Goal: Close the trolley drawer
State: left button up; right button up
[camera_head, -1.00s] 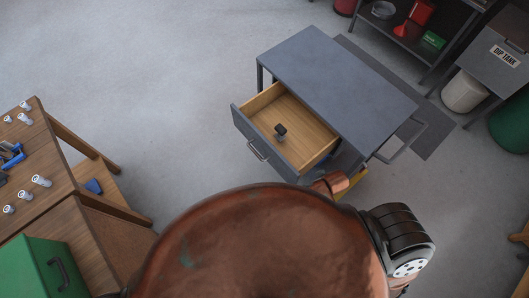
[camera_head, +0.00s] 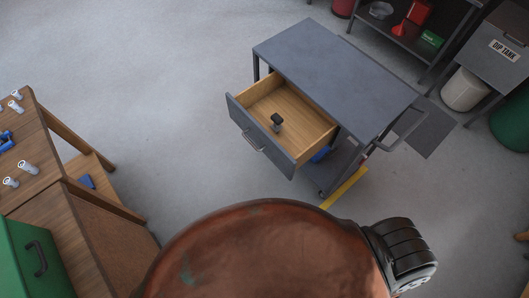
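The grey trolley (camera_head: 335,72) stands ahead of me with a flat, bare top. Its drawer (camera_head: 262,140) is pulled out toward the lower left, showing a light wooden inside. A small dark object (camera_head: 277,122) is in the drawer. The drawer's grey front carries a metal handle (camera_head: 252,141). Neither of my grippers shows in the view. My copper-coloured body fills the bottom middle, apart from the trolley, with a black joint part at its right.
A wooden bench with white cylinders and a green box (camera_head: 30,262) stands at the left. A yellow strip (camera_head: 343,189) lies by the trolley. Floor between bench and trolley is clear.

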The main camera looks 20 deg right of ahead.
aim_at(306, 130)
jog(key=k, duration=0.2)
jog(key=z, duration=1.05)
jog(key=i, duration=0.7)
jog(key=u, duration=0.45)
jog(key=k, duration=0.75)
jog(key=u, duration=0.15)
